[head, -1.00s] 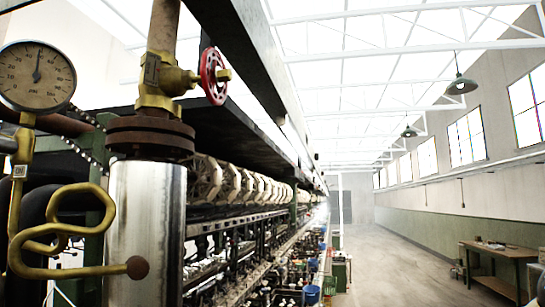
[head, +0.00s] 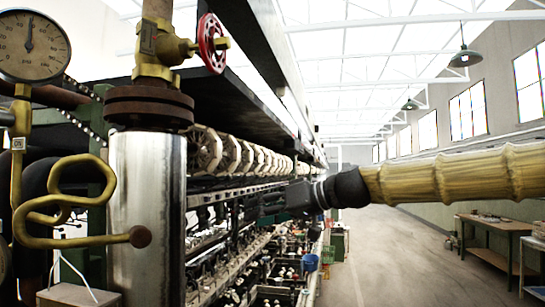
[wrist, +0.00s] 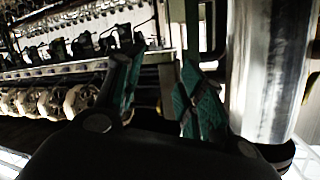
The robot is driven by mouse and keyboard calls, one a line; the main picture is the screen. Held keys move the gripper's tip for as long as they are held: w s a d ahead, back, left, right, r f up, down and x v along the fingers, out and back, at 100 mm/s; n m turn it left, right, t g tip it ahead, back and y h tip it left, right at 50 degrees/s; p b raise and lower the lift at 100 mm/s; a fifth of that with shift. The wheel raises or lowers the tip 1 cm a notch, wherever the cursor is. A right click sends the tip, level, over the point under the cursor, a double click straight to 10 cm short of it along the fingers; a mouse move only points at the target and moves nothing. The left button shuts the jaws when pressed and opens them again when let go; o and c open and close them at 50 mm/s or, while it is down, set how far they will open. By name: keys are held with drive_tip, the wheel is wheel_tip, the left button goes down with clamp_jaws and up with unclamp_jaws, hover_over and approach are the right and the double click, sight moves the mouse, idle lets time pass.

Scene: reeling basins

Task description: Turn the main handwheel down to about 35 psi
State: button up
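The red handwheel (head: 210,44) stands on edge on a brass valve (head: 152,62) at the top of the head view. Left of it, the round psi gauge (head: 30,46) has its needle pointing almost straight up, near the middle of the scale; the exact reading is hard to tell. My gripper (head: 262,203) is below and to the right of the handwheel, apart from it. The wrist view shows its two green-padded fingers (wrist: 160,85) spread with nothing between them. The handwheel is not visible in the wrist view.
A shiny metal column (head: 147,210) stands under the valve, left of my gripper; it also shows close by in the wrist view (wrist: 265,70). Curled brass pipe (head: 70,205) is at left. The reeling machine (head: 235,150) runs behind. The aisle floor (head: 385,260) is clear.

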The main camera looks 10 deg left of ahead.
drive_tip(key=s+d+r+n+g+y, duration=0.1)
drive_tip(key=s+r+n, duration=0.15)
drive_tip(key=r, duration=0.55)
drive_tip(key=s+d+r+n+y, duration=0.1)
drive_tip(key=s+r, duration=0.3)
drive_tip(key=r, duration=0.4)
drive_tip(key=n+g+y, duration=0.2)
drive_tip(key=n, duration=0.2)
approach(229, 42)
drive_tip(key=a, duration=0.2)
drive_tip(key=shift+w+a+r+p, duration=0.1)
drive_tip(key=shift+a+p, duration=0.15)
drive_tip(key=shift+a, duration=0.95)
drive_tip(key=shift+w+a+f+p, duration=0.1)
drive_tip(key=shift+w+a+p, duration=0.1)
drive_tip(key=shift+a, duration=1)
drive_tip(key=shift+w+a+r+p, duration=0.1)
drive_tip(key=shift+a+p, duration=0.15)
drive_tip(key=shift+a, duration=0.95)
drive_tip(key=shift+s, duration=0.1)
drive_tip(key=shift+c, duration=0.3)
